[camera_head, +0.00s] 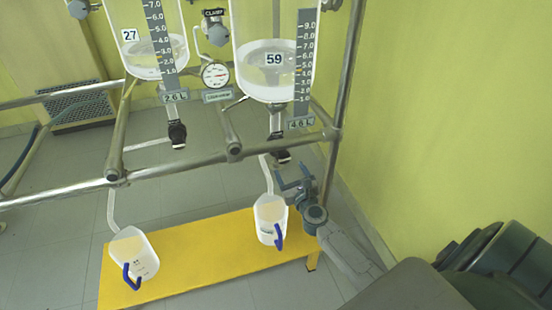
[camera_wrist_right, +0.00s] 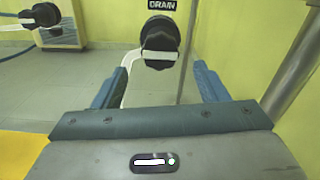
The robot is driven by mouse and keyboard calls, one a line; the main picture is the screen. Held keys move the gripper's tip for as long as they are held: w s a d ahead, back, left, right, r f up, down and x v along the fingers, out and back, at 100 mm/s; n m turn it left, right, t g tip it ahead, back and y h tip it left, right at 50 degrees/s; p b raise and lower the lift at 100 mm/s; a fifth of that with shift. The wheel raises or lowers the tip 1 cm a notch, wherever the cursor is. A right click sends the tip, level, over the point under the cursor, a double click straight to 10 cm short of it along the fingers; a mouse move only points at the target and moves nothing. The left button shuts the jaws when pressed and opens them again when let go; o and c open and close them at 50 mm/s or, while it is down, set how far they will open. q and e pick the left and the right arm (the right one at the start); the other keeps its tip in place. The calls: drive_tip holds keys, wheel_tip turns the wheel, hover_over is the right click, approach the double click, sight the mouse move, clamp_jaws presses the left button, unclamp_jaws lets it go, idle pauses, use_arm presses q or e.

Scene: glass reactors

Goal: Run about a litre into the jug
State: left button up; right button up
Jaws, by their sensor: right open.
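The right glass reactor (camera_head: 264,85), marked 59, has a 4.6 L plate and holds clear liquid low down. The left reactor (camera_head: 160,62), marked 27, has a 2.6 L plate. Black drain valves (camera_head: 280,155) (camera_head: 177,134) hang below them. A white jug with a blue handle (camera_head: 268,232) stands under the right outlet tube; another jug (camera_head: 140,262) stands under the left one. I cannot tell how full they are. My right gripper (camera_head: 294,178) is open near the right drain valve. In the right wrist view, a black drain knob (camera_wrist_right: 160,36) shows beyond and between its fingers (camera_wrist_right: 160,72).
Both jugs stand on a yellow bench (camera_head: 200,258). A metal rail (camera_head: 60,192) crosses in front of the reactors, and a metal post (camera_head: 345,75) stands at the right. A pressure gauge (camera_head: 215,74) sits between the reactors. A yellow-green wall (camera_head: 450,120) closes the right side.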

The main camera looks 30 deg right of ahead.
sight(285, 161)
drive_tip(key=b+x, duration=0.1)
drive_tip(key=x, duration=0.6)
drive_tip(key=shift+w+f, duration=0.1)
drive_tip(key=shift+w, duration=0.1)
use_arm(q)
drive_tip(key=shift+w+d+f+t+h, duration=0.3)
drive_tip(key=shift+w+d+f+t, duration=0.15)
drive_tip(key=shift+t, duration=0.05)
use_arm(e)
drive_tip(key=shift+w+d, duration=0.2)
drive_tip(key=shift+w, duration=0.4)
drive_tip(key=c, duration=1)
use_arm(q)
drive_tip(key=shift+s, duration=0.1)
